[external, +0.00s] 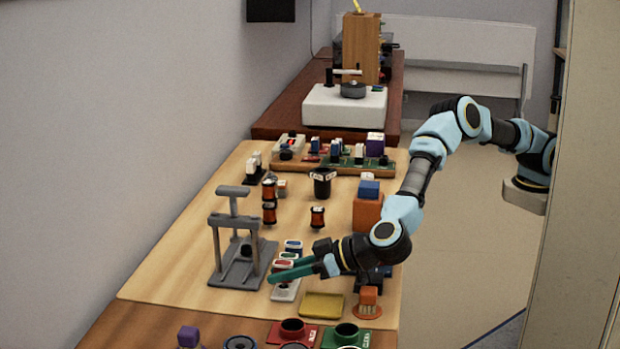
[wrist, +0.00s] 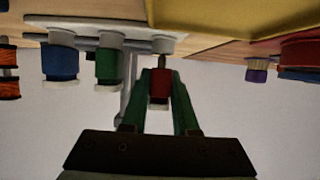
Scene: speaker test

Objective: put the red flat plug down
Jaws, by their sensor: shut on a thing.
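My gripper (wrist: 159,88) has green fingers and is shut on the red flat plug (wrist: 159,86). In the wrist view, which shows the table along the top, the plug has a pale cap and a thin metal pin pointing at the table side. The pin is close to the end of a pale holder (wrist: 45,20) that bears a blue plug (wrist: 60,62) and a green plug (wrist: 108,66). In the external view my gripper (external: 272,277) is low over the front end of this row; its fingers partly hide the holder (external: 285,294). I cannot tell whether the pin touches it.
A grey press stand (external: 230,235) is just left of the row. Red (external: 292,331) and green (external: 346,337) round holders stand in front. Copper spools (external: 317,217) are behind.

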